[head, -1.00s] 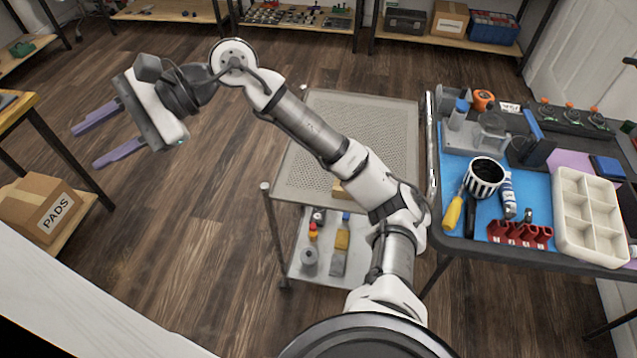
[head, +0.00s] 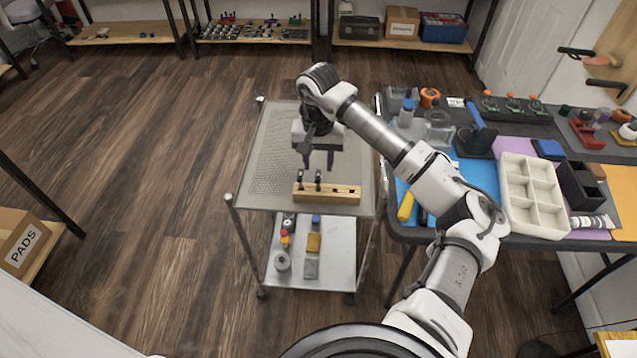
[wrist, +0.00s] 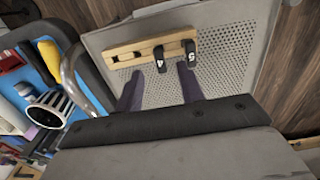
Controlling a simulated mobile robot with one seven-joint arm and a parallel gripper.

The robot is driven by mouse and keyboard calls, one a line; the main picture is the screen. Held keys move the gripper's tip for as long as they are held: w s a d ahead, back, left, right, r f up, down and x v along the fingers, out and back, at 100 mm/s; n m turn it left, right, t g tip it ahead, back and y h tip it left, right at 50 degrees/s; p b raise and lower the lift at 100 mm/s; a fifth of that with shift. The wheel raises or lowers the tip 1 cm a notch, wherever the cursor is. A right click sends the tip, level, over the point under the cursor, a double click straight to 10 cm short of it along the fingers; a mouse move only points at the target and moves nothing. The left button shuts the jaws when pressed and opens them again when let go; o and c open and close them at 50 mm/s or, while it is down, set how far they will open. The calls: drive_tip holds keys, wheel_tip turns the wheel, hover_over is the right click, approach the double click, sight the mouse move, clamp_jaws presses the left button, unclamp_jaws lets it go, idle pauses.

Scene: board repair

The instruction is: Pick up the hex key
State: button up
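A wooden block (head: 342,194) stands on the perforated top of the metal cart, and it also shows in the wrist view (wrist: 126,53). Two black hex keys stand in it. In the wrist view, one has a tag marked 4 (wrist: 159,63) and the other a tag marked 5 (wrist: 190,52). They look like small dark uprights at the block's left part (head: 318,180) in the head view. Slots at the block's other end look empty. My gripper (head: 319,161) is over the cart, near the block. Its purple fingers (wrist: 160,88) are apart with nothing between them.
The cart top (head: 270,160) is otherwise clear. Its lower shelf (head: 335,265) holds bottles and small blocks. The workbench at right carries a white compartment tray (head: 533,207), a yellow-handled tool (head: 405,206) and other items.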

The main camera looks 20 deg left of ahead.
sight(318, 175)
drive_tip(key=shift+f+p, duration=0.95)
drive_tip(key=shift+f, duration=2.75)
clamp_jaws()
